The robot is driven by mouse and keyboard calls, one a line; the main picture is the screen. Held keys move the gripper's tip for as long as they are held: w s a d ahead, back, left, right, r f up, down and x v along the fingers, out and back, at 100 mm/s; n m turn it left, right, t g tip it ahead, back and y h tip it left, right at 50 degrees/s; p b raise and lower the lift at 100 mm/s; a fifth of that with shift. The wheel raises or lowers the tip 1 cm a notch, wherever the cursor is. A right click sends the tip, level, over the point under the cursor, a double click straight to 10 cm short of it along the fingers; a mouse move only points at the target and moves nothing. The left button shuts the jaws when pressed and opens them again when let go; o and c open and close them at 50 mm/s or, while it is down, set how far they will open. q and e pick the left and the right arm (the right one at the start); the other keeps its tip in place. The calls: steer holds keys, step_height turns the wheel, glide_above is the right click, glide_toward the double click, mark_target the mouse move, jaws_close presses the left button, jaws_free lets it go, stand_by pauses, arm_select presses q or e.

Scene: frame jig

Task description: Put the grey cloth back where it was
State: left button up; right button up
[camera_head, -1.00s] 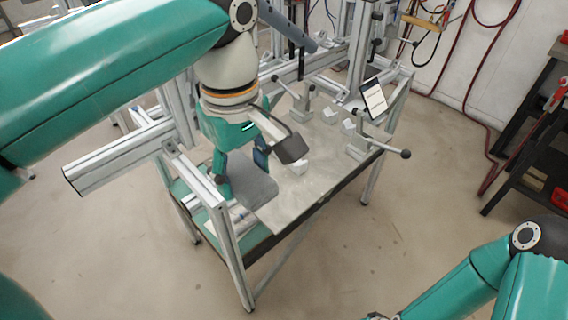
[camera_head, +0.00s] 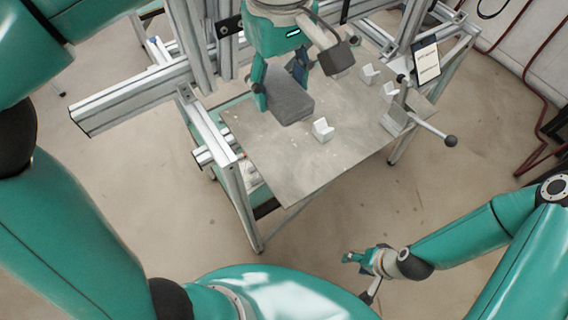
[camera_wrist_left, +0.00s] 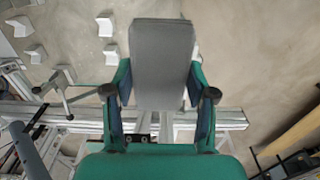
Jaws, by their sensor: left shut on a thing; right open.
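The grey cloth (camera_head: 290,107) is a folded, flat rectangular pad. My left gripper (camera_head: 280,80) is shut on its far end and holds it over the left part of the worktable. The gap between cloth and tabletop is hard to judge. In the left wrist view the cloth (camera_wrist_left: 162,58) sticks out between the two fingers of my left gripper (camera_wrist_left: 160,95). My right gripper (camera_head: 364,262) is open and empty, low over the floor in front of the table.
The grey worktable (camera_head: 290,165) has a bare front area. A white angled block (camera_head: 323,130) stands just right of the cloth, with more blocks behind. A clamp with a handle (camera_head: 430,130) stands at the right edge, near a tablet (camera_head: 427,60). Aluminium profiles (camera_head: 140,100) frame the left side.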

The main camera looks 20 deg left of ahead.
arm_select(q)
steer(key=b, duration=0.2)
glide_above(281, 167)
step_height(281, 167, down, 15)
steer(key=shift+r, duration=0.1)
steer(key=shift+f, duration=2.6)
steer(key=o, duration=1.2)
steer(key=shift+f, duration=0.1)
steer(key=shift+r, duration=0.4)
step_height(281, 167, up, 12)
steer(key=shift+d+f+p, duration=0.1)
steer(key=shift+f+p, duration=0.15)
steer(key=shift+p, duration=0.15)
